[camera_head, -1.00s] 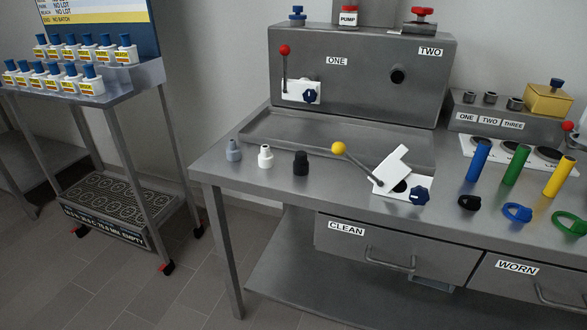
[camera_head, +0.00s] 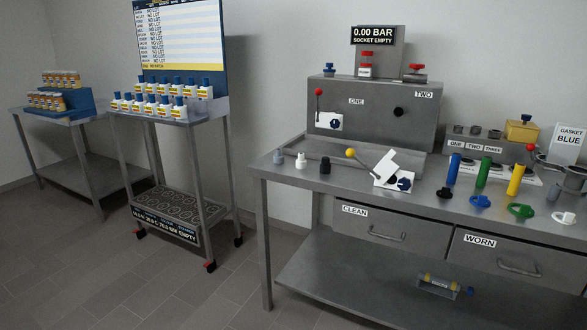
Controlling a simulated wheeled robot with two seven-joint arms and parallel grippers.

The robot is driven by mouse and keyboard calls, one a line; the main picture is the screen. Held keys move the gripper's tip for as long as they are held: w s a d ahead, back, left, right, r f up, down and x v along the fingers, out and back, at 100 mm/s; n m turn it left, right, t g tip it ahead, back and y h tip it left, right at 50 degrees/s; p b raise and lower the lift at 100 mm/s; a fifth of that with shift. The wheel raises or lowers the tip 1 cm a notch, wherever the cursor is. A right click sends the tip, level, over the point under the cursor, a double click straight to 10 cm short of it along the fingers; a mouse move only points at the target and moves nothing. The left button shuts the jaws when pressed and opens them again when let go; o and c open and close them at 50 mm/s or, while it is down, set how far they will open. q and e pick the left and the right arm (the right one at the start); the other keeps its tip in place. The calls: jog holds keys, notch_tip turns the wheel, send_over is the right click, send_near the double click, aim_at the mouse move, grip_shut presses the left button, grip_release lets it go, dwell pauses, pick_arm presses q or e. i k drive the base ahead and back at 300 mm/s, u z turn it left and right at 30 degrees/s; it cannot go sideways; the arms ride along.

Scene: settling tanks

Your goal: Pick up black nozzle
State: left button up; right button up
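The black nozzle (camera_head: 325,165) stands upright on the steel bench top (camera_head: 290,184), near the bench's front left part. It is the rightmost of a row of three nozzles. A white nozzle (camera_head: 300,161) stands just left of it, and a grey nozzle (camera_head: 279,156) stands left of that. A lever with a yellow knob (camera_head: 350,153) is close on its right. Neither of my grippers shows in the head view.
Drawers CLEAN (camera_head: 375,222) and WORN (camera_head: 500,255) are below. A trolley with bottles (camera_head: 165,118) stands left, with floor between it and the bench.

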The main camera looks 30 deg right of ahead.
aim_at(325, 167)
jog(key=u, duration=0.5)
jog(key=i, duration=1.35)
jog(key=z, duration=0.7)
jog(key=i, duration=0.9)
jog(key=z, duration=1)
